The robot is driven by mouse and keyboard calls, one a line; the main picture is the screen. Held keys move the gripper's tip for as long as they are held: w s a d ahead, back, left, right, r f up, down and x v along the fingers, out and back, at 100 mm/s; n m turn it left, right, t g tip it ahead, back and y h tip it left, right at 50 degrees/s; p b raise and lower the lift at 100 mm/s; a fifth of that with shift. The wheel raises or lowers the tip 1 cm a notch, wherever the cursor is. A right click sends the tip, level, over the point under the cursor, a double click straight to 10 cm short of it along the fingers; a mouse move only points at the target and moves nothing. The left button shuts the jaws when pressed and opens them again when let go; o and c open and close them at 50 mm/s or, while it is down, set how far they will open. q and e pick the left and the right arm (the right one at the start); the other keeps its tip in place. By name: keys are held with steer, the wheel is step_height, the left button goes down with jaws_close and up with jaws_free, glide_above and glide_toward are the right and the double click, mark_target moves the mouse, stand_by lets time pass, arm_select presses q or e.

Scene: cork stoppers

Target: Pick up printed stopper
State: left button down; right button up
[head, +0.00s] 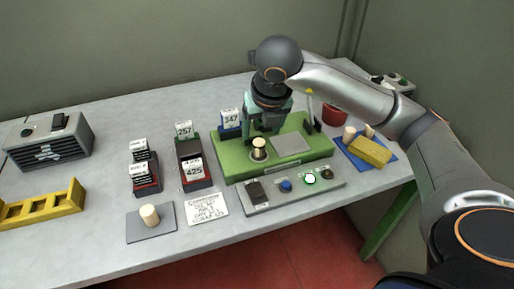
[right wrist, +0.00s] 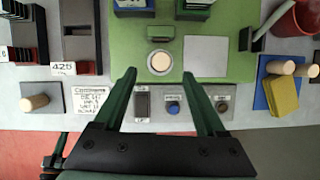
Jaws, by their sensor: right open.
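A pale cork stopper (head: 259,143) stands upright in a round holder on the green base (head: 236,168); no print on it is legible. In the right wrist view the stopper (right wrist: 160,62) shows from above, just beyond and between the fingertips. My right gripper (head: 263,130) is above and behind it in the head view, pointing down, open and empty; in the right wrist view its fingers (right wrist: 159,76) are spread. Another stopper (head: 150,215) stands on a grey pad at the front.
A control strip (head: 265,203) with a lit green button lies in front of the base. Number cards 347 (head: 231,118), 257 (head: 184,130) and 425 (head: 194,170) stand left. A yellow block (head: 369,151) and two stoppers sit on a blue mat right, near a red cup (head: 333,116).

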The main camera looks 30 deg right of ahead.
mark_target(260, 143)
steer(key=x, duration=0.8)
steer(key=shift+s+f, duration=0.2)
jaws_close()
stand_by(0.4)
